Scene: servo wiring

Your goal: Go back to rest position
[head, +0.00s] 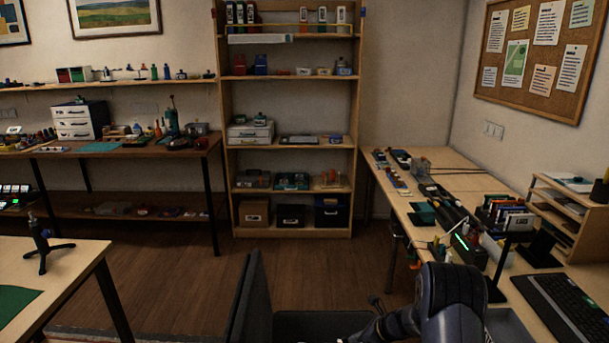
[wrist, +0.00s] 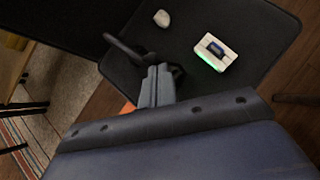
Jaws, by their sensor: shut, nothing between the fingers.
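My gripper (wrist: 157,76) shows in the wrist view with its two grey fingers together and nothing between them. It is over or near a dark flat surface (wrist: 262,60) with rounded corners; I cannot tell the height between them. On that surface lie a white device (wrist: 216,52) with a blue part and a green glowing edge, and a small pale rounded object (wrist: 162,18). Both are apart from the fingers.
A desk (head: 455,183) on the right holds tools, books, a keyboard (head: 562,308) and a small shelf organiser. A tall shelf (head: 290,170) stands at the back. A table (head: 70,255) with a small tripod (head: 42,245) is at the left.

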